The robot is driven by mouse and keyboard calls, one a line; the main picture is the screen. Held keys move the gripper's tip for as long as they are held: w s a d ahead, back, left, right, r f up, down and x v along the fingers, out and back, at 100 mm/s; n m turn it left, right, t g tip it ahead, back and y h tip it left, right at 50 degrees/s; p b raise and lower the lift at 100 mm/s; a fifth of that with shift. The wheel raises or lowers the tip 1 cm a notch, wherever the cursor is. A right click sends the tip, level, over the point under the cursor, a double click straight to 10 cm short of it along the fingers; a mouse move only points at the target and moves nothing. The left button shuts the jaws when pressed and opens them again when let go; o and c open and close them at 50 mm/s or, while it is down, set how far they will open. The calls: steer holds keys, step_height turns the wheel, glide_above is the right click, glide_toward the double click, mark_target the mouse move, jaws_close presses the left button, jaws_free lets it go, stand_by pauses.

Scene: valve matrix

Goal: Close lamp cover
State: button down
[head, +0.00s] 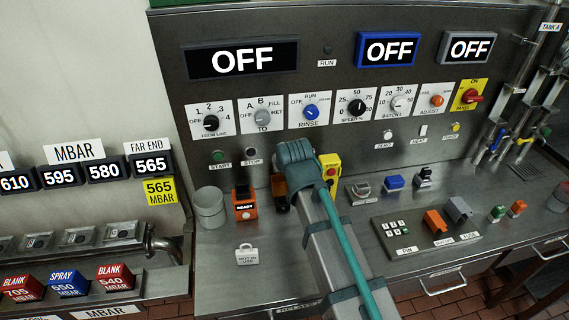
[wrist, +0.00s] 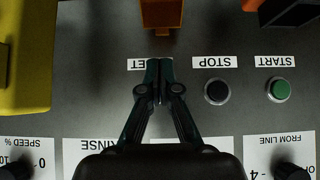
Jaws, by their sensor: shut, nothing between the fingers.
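No part is labelled as a lamp cover, so I cannot tell for certain which one it is. An orange box (head: 245,211) marked READY, with a raised dark and orange part behind it, stands on the bench in the head view. A second orange part (head: 279,186) is partly hidden behind my arm; an orange block also shows at the top of the wrist view (wrist: 162,14). My gripper (wrist: 159,82) is shut and empty, its fingertips over the label ending in "ET", close to that block but apart from it. My arm hides the fingers in the head view.
A yellow box (head: 330,166) with a red button stands right of my arm; it fills the left of the wrist view (wrist: 24,55). The STOP button (wrist: 217,91) and green START button (wrist: 279,90) are beside the fingers. A grey cylinder (head: 209,208) stands left of the READY box.

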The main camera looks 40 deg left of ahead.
steer(key=shift+p+x, duration=0.75)
steer(key=shift+x, duration=2.4)
